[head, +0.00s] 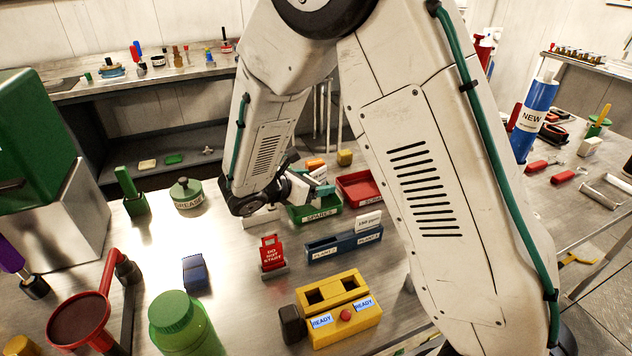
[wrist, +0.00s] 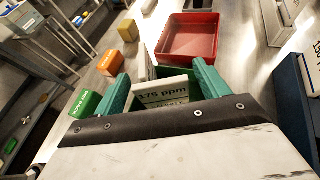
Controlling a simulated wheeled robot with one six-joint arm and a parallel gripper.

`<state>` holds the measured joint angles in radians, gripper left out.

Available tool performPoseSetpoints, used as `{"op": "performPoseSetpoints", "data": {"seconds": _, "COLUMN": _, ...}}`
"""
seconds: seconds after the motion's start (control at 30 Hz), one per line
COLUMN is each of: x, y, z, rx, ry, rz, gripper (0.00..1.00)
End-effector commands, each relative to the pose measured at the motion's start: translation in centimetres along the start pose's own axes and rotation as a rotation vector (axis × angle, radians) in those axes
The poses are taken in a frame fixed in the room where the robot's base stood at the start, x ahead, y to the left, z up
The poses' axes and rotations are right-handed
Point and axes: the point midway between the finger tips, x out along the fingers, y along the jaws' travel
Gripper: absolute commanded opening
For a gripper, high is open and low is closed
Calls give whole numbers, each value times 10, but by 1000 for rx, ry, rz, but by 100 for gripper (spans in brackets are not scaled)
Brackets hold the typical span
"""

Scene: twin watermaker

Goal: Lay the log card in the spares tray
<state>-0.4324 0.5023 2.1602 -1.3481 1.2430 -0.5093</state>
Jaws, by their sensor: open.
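The log card (wrist: 165,92), a white card with dark "175 ppm" lettering, shows in the wrist view between my gripper's two teal fingers (wrist: 162,74). The fingers are open, one on each side of the card. The green spares tray (head: 318,213) is in the middle of the head view, with my gripper (head: 318,184) over it. In the wrist view a little of its green (wrist: 172,71) shows just behind the card. The card's lower part is hidden by my gripper, so I cannot tell whether it rests on the tray floor.
A red tray (wrist: 188,38) stands just beyond the spares tray. A blue rack (head: 344,243) holding another white card (head: 368,222) is in front. Orange (wrist: 111,63) and yellow (wrist: 128,31) blocks stand nearby. A red stand (head: 271,253) and yellow box (head: 341,318) are nearer.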

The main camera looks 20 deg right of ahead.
Motion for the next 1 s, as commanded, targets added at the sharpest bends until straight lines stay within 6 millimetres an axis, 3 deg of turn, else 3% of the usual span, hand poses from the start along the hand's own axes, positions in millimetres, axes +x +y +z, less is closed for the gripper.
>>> {"op": "performPoseSetpoints", "data": {"seconds": 0.3, "x": -68, "y": 1, "z": 0, "rx": 2, "ry": 1, "rz": 6, "gripper": 74}}
{"op": "performPoseSetpoints", "data": {"seconds": 0.5, "x": -99, "y": 0, "z": 0, "rx": 1, "ry": 0, "rz": 2, "gripper": 74}}
{"op": "performPoseSetpoints", "data": {"seconds": 0.83, "x": -109, "y": -3, "z": 4, "rx": 17, "ry": 9, "rz": -10, "gripper": 74}}
{"op": "performPoseSetpoints", "data": {"seconds": 0.93, "x": -103, "y": -18, "z": 22, "rx": 93, "ry": 47, "rz": -58, "gripper": 74}}
{"op": "performPoseSetpoints", "data": {"seconds": 1.0, "x": -96, "y": -39, "z": 40, "rx": 189, "ry": 94, "rz": -121, "gripper": 74}}
